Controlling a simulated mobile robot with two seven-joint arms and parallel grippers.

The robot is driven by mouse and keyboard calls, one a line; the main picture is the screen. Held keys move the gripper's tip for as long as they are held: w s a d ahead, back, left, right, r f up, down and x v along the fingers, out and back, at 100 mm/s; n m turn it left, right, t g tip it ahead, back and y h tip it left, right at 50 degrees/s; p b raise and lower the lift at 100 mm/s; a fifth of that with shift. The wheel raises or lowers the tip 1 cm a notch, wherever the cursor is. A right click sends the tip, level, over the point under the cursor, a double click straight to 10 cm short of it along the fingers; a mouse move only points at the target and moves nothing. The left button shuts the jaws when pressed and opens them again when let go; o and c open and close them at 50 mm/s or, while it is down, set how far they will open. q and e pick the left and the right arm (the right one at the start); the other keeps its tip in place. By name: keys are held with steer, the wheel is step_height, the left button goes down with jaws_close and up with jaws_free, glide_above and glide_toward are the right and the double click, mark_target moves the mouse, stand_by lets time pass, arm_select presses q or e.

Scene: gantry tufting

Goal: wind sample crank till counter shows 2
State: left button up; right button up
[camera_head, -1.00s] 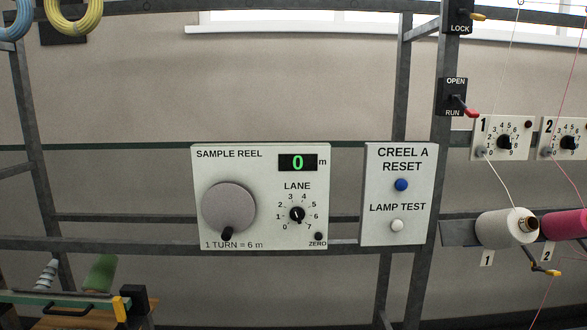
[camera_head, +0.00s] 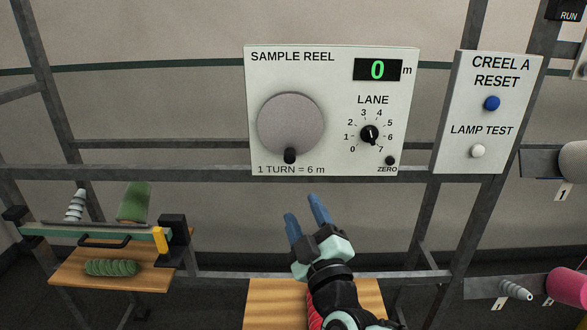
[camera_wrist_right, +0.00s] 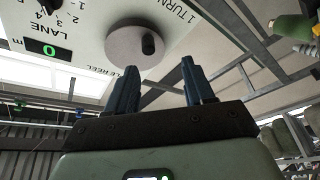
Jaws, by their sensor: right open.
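The sample reel panel (camera_head: 335,60) is upright on the frame in the head view. Its grey crank disc (camera_head: 290,124) has a black handle knob (camera_head: 290,156) at the bottom. The counter (camera_head: 377,70) shows a green 0. My right gripper (camera_head: 307,207) is open and empty, below the panel and a little right of the knob, apart from it. In the right wrist view the open blue fingers (camera_wrist_right: 157,87) point toward the panel, with the disc (camera_wrist_right: 128,46), the knob (camera_wrist_right: 149,44) and the counter (camera_wrist_right: 48,48) beyond them. My left gripper is not in view.
A lane dial (camera_head: 369,134) and a ZERO button (camera_head: 390,160) share the panel. The Creel A panel (camera_head: 480,115) with blue and white buttons stands to the right. A grey rail (camera_head: 200,174) runs under the panel. A wooden bench (camera_head: 110,277) holds a green roll at lower left.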

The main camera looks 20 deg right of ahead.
mark_target(292, 162)
steer(key=shift+t, duration=0.3)
steer(key=p+x, duration=0.1)
steer(key=x, duration=0.3)
steer(key=r+p+x, duration=0.1)
steer(key=x, duration=0.3)
steer(key=d+p+x, duration=0.1)
steer(key=x, duration=0.4)
steer(key=shift+s+r, duration=0.25)
steer(key=shift+r, duration=0.15)
jaws_close()
